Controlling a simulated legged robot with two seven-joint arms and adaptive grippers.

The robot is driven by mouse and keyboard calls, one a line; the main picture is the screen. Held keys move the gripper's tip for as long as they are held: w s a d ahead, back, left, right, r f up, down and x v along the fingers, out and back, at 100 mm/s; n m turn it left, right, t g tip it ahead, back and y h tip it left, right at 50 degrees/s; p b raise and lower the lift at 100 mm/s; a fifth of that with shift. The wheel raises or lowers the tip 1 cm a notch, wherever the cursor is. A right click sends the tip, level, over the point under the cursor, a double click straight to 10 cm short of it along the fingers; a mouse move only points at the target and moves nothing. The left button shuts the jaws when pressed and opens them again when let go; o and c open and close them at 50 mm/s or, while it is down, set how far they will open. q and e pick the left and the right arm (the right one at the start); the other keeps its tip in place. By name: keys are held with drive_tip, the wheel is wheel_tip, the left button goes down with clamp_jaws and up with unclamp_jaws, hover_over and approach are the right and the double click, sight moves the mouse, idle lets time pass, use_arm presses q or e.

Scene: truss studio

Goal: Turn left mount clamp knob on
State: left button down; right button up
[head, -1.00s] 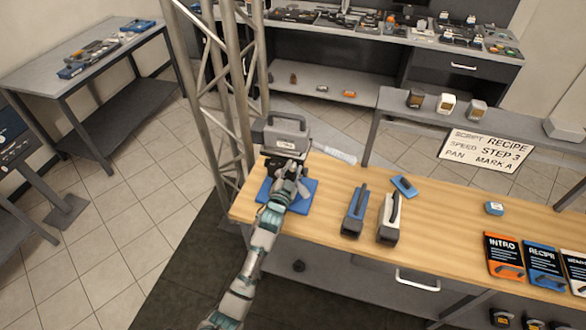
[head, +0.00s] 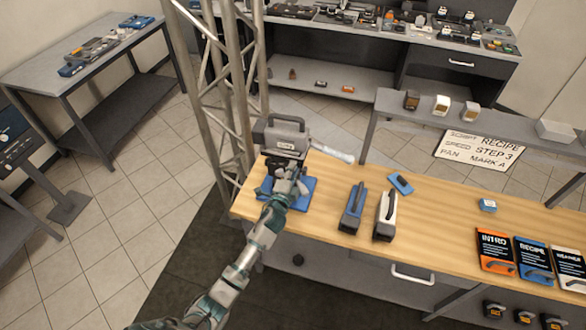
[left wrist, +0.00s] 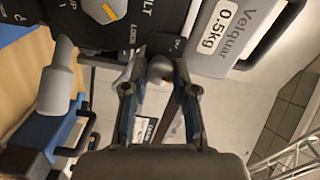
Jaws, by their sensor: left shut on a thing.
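A dark mount with a grey boxy device (head: 284,136) on top stands on a blue base (head: 302,193) at the left end of the wooden bench. My left gripper (head: 290,172) is at the front of the mount. The panel (left wrist: 135,28) carries tilt and lock lettering and a round dial with an orange pointer (left wrist: 104,10). The fingers partly hide the knob. My right gripper is not in view.
A metal truss (head: 236,100) stands close behind and left of the mount. A pale handle (head: 332,150) sticks out to its right. Blue and white handled blocks (head: 352,212) stand to the right on the bench. The bench middle (head: 435,215) is clear.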

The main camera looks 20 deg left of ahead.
use_arm(q)
drive_tip(key=m, duration=0.2)
drive_tip(key=f+m+p, duration=0.1)
drive_tip(key=m, duration=0.2)
drive_tip(key=shift+m, duration=0.3)
drive_tip(key=shift+s, duration=0.1)
idle(0.3)
drive_tip(key=c, duration=1)
unclamp_jaws()
drive_tip(key=shift+o, duration=0.5)
drive_tip(key=shift+a+r, duration=0.1)
drive_tip(key=s, duration=1.1)
drive_tip(key=shift+s+a, duration=0.25)
drive_tip(key=shift+s, duration=0.1)
